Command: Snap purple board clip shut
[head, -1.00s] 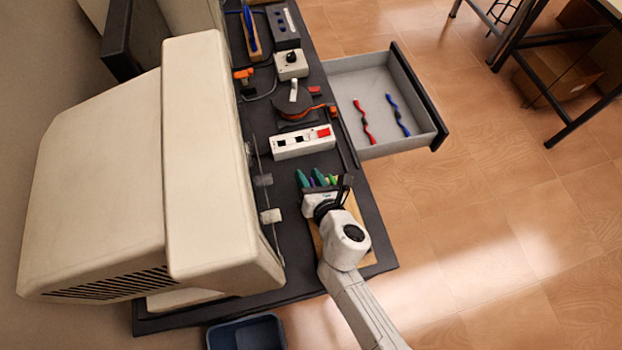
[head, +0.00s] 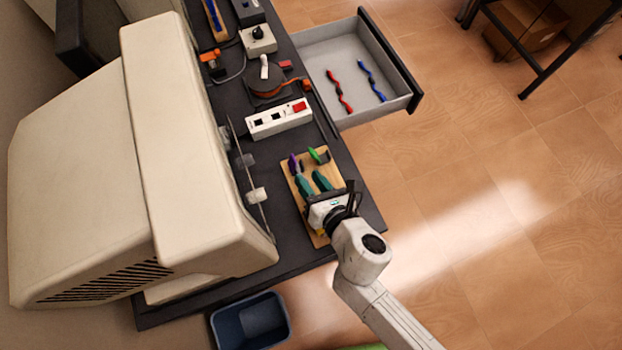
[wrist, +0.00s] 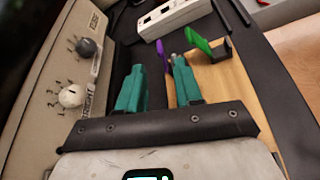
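The purple clip (head: 293,163) is at the far left of a wooden board (head: 293,188). In the wrist view the purple clip (wrist: 161,55) looks raised and tilted, just beyond and between my fingertips; its lower part is partly hidden by the right finger. My gripper (head: 311,177) has two teal fingers and is over the board, pointing at its far end. In the wrist view my gripper (wrist: 158,66) is open and empty, its fingers well apart. I cannot tell any contact with the clip.
A green clip (head: 318,155) is right of the purple one on the board. A white power strip (head: 280,118) lies beyond it. The beige machine (head: 187,135) stands close on the left. An open drawer (head: 345,70) juts out right. A blue bin (head: 250,320) stands below.

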